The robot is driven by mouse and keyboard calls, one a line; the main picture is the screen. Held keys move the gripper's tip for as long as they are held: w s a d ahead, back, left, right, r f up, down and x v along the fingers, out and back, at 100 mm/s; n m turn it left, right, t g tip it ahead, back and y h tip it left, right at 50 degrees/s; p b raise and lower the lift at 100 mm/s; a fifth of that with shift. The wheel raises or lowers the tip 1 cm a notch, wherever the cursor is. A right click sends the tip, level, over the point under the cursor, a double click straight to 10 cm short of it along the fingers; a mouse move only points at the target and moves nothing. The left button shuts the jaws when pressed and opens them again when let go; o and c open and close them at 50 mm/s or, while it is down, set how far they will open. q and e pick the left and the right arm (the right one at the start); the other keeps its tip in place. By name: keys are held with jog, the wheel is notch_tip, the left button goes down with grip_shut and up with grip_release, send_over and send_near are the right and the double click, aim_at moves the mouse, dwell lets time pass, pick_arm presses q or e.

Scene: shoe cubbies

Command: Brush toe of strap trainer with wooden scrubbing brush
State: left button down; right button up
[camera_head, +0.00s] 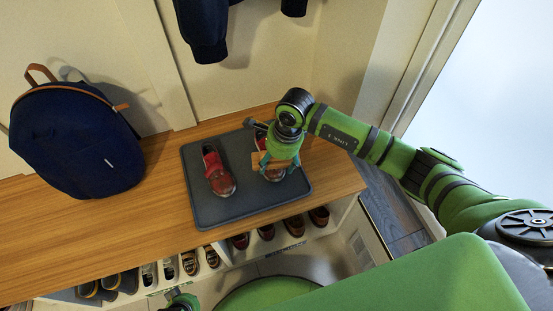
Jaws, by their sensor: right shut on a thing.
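Two red shoes, which look like the strap trainers, lie on a dark grey mat (240,213) on the wooden bench top. The right shoe (272,175) is largely hidden under my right gripper (276,163). That gripper points down and is shut on the wooden scrubbing brush (260,157), held across the right shoe near its toe. I cannot tell whether the bristles touch the shoe. A small part of my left gripper (180,301) shows at the bottom edge; its fingers are unclear.
A navy backpack (75,140) stands on the bench (150,215) at the left. Several shoes fill the cubbies below the front edge. A dark garment (203,28) hangs above the mat. The bench is clear between backpack and mat.

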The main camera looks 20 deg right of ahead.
jog(key=shift+f+b, duration=0.75)
jog(key=shift+f, duration=0.1)
jog(key=shift+d, duration=0.1)
